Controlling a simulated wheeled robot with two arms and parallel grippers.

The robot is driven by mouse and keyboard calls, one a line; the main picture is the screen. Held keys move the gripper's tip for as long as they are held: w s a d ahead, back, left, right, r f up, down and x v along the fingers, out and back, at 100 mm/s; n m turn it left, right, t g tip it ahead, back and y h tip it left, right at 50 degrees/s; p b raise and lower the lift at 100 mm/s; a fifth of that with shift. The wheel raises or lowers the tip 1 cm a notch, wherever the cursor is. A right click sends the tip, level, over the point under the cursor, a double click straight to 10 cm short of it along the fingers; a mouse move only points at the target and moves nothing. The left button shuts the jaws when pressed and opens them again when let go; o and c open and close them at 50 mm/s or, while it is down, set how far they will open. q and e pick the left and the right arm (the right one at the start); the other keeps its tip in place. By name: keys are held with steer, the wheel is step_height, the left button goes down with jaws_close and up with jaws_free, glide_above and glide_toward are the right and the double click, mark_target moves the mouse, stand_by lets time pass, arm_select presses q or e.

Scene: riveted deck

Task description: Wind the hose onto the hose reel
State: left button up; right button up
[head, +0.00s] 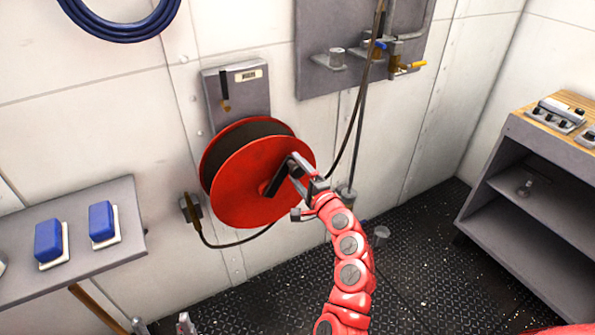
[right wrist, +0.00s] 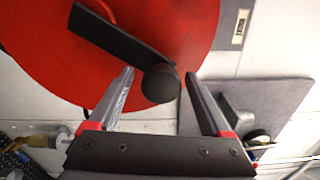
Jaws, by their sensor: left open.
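The red hose reel (head: 238,190) hangs on the wall, with a dark band (head: 252,130) behind its front disc. A dark hose (head: 357,115) runs down past the valve panel toward the reel. My right gripper (head: 290,188) is at the reel's crank arm (right wrist: 110,35). In the right wrist view the crank's round black knob (right wrist: 160,83) sits between its two open fingers, with a gap at the left finger; contact at the right finger is unclear. Of my left gripper (head: 161,323) only two grey fingertips show, apart, at the bottom edge, away from the reel.
A grey shelf (head: 110,255) with blue blocks (head: 102,221) juts out at left. A blue coil (head: 120,30) hangs above. The valve panel (head: 315,25) is right of the reel, and a shelf unit (head: 545,200) stands at right. The dark deck (head: 420,250) between is mostly clear.

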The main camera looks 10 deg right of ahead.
steer(key=v, duration=1.7)
steer(key=shift+s, duration=0.2)
